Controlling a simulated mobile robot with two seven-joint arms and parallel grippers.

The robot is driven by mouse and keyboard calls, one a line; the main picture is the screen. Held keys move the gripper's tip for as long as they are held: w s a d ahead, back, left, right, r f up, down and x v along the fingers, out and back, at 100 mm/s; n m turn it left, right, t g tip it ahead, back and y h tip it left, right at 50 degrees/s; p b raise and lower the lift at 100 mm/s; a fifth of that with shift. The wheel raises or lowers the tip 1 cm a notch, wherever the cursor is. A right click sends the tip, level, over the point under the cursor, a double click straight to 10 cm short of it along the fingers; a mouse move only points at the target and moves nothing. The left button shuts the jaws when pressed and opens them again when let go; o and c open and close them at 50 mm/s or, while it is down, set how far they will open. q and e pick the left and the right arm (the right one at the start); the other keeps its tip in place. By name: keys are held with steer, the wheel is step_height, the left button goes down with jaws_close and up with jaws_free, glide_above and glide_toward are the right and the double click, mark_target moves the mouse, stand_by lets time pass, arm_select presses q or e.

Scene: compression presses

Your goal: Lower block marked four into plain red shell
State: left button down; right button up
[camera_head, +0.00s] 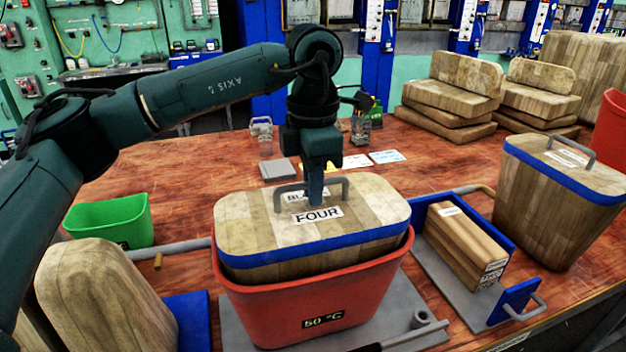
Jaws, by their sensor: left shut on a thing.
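The wooden block marked FOUR (362,220) has a pale top, a blue band and a grey loop handle (345,187). It sits inside the mouth of a red shell (275,309), with its top and blue band above the rim and its lower part hidden by the shell walls. The shell's front carries a "50 °C" label. My left gripper (315,195) is shut on the block's handle from above. My right gripper is not in view.
The red shell stands on a grey plate (403,299). A blue-sided tray (476,222) with wooden pieces and another handled block (533,212) stand to the right. A green bin (120,222) and a rounded wooden block (100,300) are at left. Stacked wooden pieces (450,90) stand behind.

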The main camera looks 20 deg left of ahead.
arm_select(q)
steer(key=shift+f, duration=0.15)
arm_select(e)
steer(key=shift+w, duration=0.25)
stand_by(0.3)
arm_select(q)
steer(key=shift+f+b, duration=0.45)
steer(key=shift+b, duration=0.05)
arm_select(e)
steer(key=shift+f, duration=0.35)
arm_select(q)
steer(key=c, duration=1.5)
jaws_free()
steer(key=shift+f, duration=0.1)
steer(key=shift+o, duration=0.5)
steer(key=shift+s+f, duration=0.1)
steer(key=shift+f, duration=0.15)
step_height(320, 180, up, 12)
steer(key=shift+r, duration=0.8)
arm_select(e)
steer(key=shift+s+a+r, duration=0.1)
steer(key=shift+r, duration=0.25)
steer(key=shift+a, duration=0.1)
